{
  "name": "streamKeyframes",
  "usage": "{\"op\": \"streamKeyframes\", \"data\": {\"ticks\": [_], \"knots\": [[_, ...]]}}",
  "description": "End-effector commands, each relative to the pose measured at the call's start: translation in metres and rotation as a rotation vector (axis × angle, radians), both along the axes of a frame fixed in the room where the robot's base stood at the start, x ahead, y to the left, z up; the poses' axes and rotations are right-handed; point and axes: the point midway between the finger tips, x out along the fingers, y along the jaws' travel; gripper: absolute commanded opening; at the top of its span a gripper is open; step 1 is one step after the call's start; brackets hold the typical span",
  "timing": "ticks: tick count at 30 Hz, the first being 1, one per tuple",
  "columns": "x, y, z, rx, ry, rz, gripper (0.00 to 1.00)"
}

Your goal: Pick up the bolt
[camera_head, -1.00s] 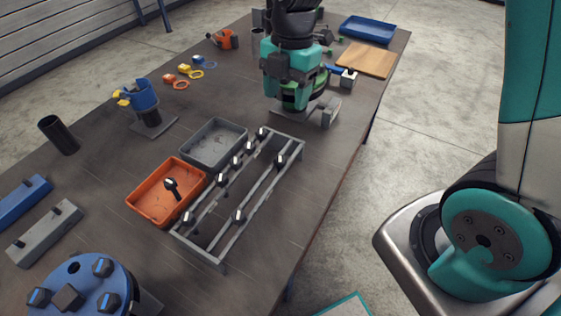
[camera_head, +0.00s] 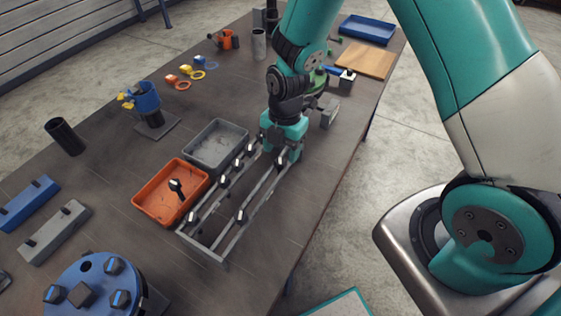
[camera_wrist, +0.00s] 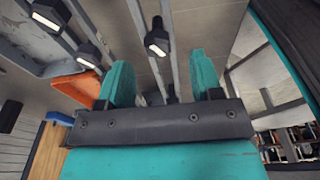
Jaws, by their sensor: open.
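Several dark bolts with pale-topped heads stand in the grey rail rack; one is a bolt (camera_head: 241,216) on the right rail, another a bolt (camera_head: 224,182) on the left rail. My gripper (camera_head: 281,155) points down over the rack's far end, its fingers open to either side of the right rail. In the wrist view, the green fingers (camera_wrist: 162,82) are apart, and a dark shape low between them is mostly hidden by the gripper body. A bolt (camera_wrist: 157,40) stands beyond the fingertips. I cannot tell which bolt is meant.
An orange bin (camera_head: 147,205) holding one bolt and a grey bin (camera_head: 202,160) stand left of the rack (camera_head: 204,252). A blue flange (camera_head: 85,270) with bolts is at the near left. The table to the rack's right is clear.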

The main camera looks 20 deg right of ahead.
Motion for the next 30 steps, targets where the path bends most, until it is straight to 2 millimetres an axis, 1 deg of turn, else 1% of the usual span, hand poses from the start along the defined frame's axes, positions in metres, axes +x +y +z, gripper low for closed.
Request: {"op": "streamKeyframes", "data": {"ticks": [7, 10, 16, 17, 18, 20, 21, 23, 24, 30], "knots": [[-0.001, 0.004, -0.03, -0.001, 0.004, 0.0, 0.6], [-0.001, 0.004, -0.036, 0.0, 0.002, 0.0, 0.6], [-0.001, 0.005, -0.037, 0.0, 0.0, 0.0, 0.6], [-0.001, 0.005, -0.037, 0.0, 0.0, 0.0, 0.57], [-0.001, 0.005, -0.037, 0.0, 0.0, 0.0, 0.48], [-0.001, 0.005, -0.037, 0.0, 0.0, 0.0, 0.34], [-0.001, 0.005, -0.037, 0.0, 0.0, 0.0, 0.25], [-0.001, 0.005, -0.037, 0.0, 0.0, 0.0, 0.11], [-0.001, 0.005, -0.037, -0.001, 0.001, 0.0, 0.03], [-0.001, 0.005, -0.037, 0.0, 0.0, 0.0, 0.03]]}}
